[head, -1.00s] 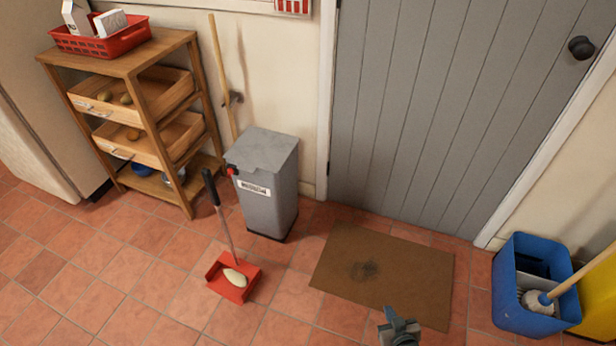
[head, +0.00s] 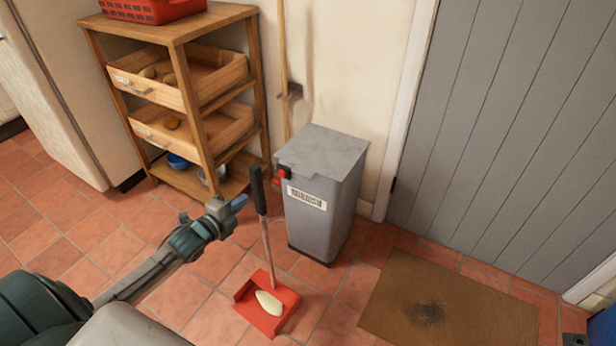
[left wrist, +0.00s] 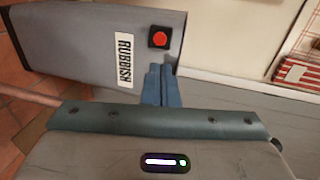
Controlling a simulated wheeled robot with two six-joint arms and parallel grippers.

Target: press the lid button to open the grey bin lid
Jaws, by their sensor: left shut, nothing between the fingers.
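The grey bin (head: 318,215) stands upright against the wall, left of the door, with its grey lid (head: 325,150) closed flat. The red lid button (head: 279,175) sits in a dark mount near the top left of its front. My left gripper (head: 239,203) is shut and empty, left of the button in the head view and apart from it. In the left wrist view, the shut blue fingertips (left wrist: 158,70) appear just below the red button (left wrist: 160,38), beside the "RUBBISH" label (left wrist: 124,60). A small dark piece at the lower right edge may be my right gripper (head: 575,340).
A red dustpan (head: 290,302) with a pale object in it lies before the bin, its dark-topped handle (head: 259,190) rising between gripper and bin. A wooden trolley (head: 205,25) stands left. A brown mat (head: 390,310) lies right.

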